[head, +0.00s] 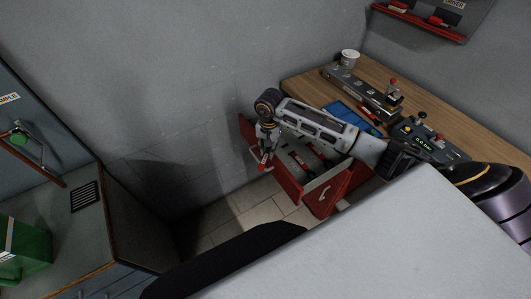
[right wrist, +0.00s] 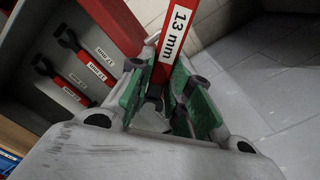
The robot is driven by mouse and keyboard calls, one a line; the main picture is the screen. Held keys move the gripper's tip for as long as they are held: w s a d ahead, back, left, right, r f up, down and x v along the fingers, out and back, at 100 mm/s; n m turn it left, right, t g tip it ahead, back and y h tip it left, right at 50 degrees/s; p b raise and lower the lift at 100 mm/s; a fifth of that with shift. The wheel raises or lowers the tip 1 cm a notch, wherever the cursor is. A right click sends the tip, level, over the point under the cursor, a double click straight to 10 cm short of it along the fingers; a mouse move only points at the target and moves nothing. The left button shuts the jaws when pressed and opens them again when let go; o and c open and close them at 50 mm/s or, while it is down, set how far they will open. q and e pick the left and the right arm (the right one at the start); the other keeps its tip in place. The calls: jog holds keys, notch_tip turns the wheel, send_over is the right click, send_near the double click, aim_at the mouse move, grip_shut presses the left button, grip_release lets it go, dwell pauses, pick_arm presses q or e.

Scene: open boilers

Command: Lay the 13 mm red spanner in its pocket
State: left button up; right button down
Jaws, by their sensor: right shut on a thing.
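The red 13 mm spanner (right wrist: 178,38), with a white label reading "13 mm", is between the green pads of my right gripper (right wrist: 165,88) in the right wrist view. The gripper is shut on it. In the head view my right gripper (head: 266,150) hangs at the left end of the open red drawer (head: 287,184). The drawer also shows in the right wrist view (right wrist: 110,22), beside the held spanner. Two red spanners (right wrist: 83,58) (right wrist: 62,80) with white labels lie in its grey tray. I cannot make out the 13 mm pocket. My left gripper is not in view.
The wooden workbench (head: 300,84) stands behind my right arm. It carries a white cup (head: 349,58), a long metal fixture (head: 360,88) and a control box (head: 428,138). Tiled floor (head: 235,212) lies open below the drawer. A green container (head: 25,250) stands at the left.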

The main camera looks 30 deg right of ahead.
jog(key=m, duration=0.1)
jog(key=w+d+m, duration=0.1)
jog(key=m, duration=0.1)
jog(key=shift+d+r, duration=0.2)
jog(key=shift+d, duration=0.05)
jog(key=m, duration=0.1)
jog(key=d+m, duration=0.1)
jog(key=shift+w+d+m, duration=0.1)
jog(key=shift+w+m, duration=0.2)
jog(key=m, duration=0.1)
jog(key=d+m, duration=0.1)
jog(key=shift+w+m, duration=0.25)
jog(key=shift+m, duration=0.15)
jog(key=m, duration=0.1)
jog(key=d+m, duration=0.1)
jog(key=m, duration=0.1)
jog(key=shift+w, duration=0.1)
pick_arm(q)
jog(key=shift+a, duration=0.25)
pick_arm(e)
jog(key=shift+d+f+m, duration=0.1)
jog(key=shift+d+m, duration=0.05)
jog(key=shift+m, duration=2)
jog(key=shift+d+f+m, duration=0.1)
jog(key=shift+d+m, duration=0.1)
jog(key=shift+m, duration=2)
jog(key=shift+d+m, duration=0.15)
jog(key=shift+m, duration=2)
jog(key=shift+m, duration=0.5)
